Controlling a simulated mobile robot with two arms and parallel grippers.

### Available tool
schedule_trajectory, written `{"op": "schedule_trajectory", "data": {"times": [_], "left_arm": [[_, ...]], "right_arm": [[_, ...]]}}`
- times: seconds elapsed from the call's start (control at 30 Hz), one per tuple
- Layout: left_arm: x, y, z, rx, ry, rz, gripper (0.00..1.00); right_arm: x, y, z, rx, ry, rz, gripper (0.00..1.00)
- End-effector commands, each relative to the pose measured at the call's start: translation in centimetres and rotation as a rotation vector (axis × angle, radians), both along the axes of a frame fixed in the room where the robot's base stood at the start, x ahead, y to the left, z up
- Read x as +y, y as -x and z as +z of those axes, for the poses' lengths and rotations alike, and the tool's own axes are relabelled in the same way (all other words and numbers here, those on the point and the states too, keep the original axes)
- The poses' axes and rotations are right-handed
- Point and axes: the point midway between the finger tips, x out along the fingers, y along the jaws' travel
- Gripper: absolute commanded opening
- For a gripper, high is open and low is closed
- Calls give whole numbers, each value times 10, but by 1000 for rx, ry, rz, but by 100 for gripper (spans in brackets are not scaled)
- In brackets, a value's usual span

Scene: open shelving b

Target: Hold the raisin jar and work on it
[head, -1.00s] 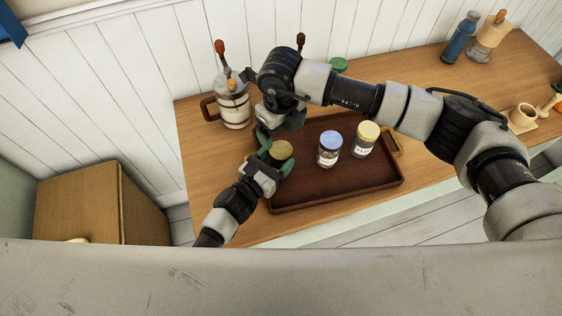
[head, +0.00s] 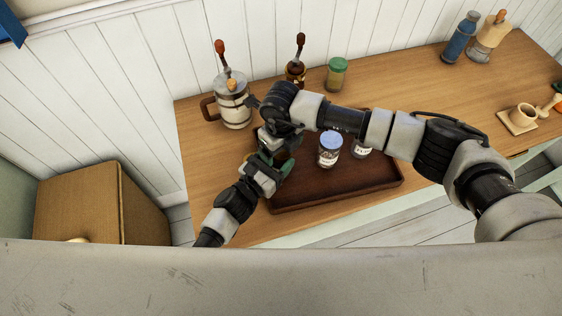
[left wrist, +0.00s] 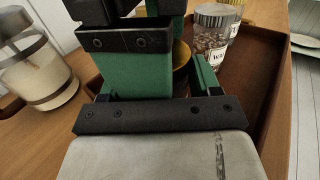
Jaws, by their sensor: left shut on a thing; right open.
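My left gripper (head: 274,168) is shut on a jar with a golden lid, taken to be the raisin jar (left wrist: 181,62), at the left end of the dark tray (head: 330,192). The jar is mostly hidden by green fingers in the left wrist view, and almost wholly hidden in the head view. I cannot read its label. My right gripper (head: 270,146) is open, reaching down directly over the jar; its fingertips are largely hidden. It also shows at the top of the left wrist view. I cannot tell whether it touches the lid.
The tray's front is clear.

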Motion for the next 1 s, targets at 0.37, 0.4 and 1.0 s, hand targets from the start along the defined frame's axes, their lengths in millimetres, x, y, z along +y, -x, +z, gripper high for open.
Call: {"op": "schedule_trajectory", "data": {"times": [0.37, 0.4, 1.0], "left_arm": [[0, 0, 0, -1, -1, 1, 0], [0, 0, 0, -1, -1, 1, 0], [0, 0, 0, -1, -1, 1, 0]], "right_arm": [[0, 0, 0, 0, 0, 0, 66], [0, 0, 0, 0, 0, 0, 60], [0, 0, 0, -1, -1, 0, 88]]}}
